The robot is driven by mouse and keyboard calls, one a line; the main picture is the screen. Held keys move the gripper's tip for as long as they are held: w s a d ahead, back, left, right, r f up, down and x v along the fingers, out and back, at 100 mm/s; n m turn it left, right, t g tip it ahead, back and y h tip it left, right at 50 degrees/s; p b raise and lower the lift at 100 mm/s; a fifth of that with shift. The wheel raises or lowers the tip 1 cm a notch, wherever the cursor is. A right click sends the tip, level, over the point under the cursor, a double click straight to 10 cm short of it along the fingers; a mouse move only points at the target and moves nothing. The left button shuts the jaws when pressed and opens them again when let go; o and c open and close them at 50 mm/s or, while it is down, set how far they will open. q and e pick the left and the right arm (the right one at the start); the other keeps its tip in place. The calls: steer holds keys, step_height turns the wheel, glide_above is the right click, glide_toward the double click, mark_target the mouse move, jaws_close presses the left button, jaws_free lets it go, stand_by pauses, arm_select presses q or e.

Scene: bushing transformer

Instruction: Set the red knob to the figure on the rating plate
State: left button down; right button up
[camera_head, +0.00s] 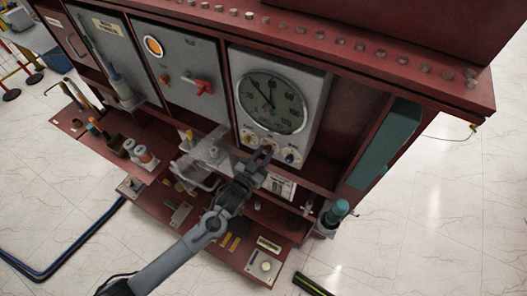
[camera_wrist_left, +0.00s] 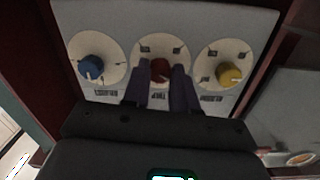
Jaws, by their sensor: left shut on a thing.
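The red knob (camera_wrist_left: 160,69) sits in the middle of a row of three dials, seen in the left wrist view. My left gripper (camera_wrist_left: 160,75) is shut on it, one dark finger on each side. In the head view my left gripper (camera_head: 262,156) reaches the panel below the large round gauge (camera_head: 271,103) and mostly hides the red knob. A white printed plate (camera_head: 281,186) is just below the gripper; its text is too small to read, and I cannot tell whether it is the rating plate. My right gripper is not in view.
A blue knob (camera_wrist_left: 91,68) and a yellow knob (camera_wrist_left: 229,74) flank the red one closely. A red valve handle (camera_head: 203,86) is on the panel left of the gauge. A clear bracket-like part (camera_head: 203,160) stands left of my gripper. A teal bottle (camera_head: 337,211) stands at the right.

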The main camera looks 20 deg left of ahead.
arm_select(q)
steer(key=shift+m+p, duration=0.65)
steer(key=shift+m, duration=1.05)
steer(key=c, duration=0.9)
jaws_free()
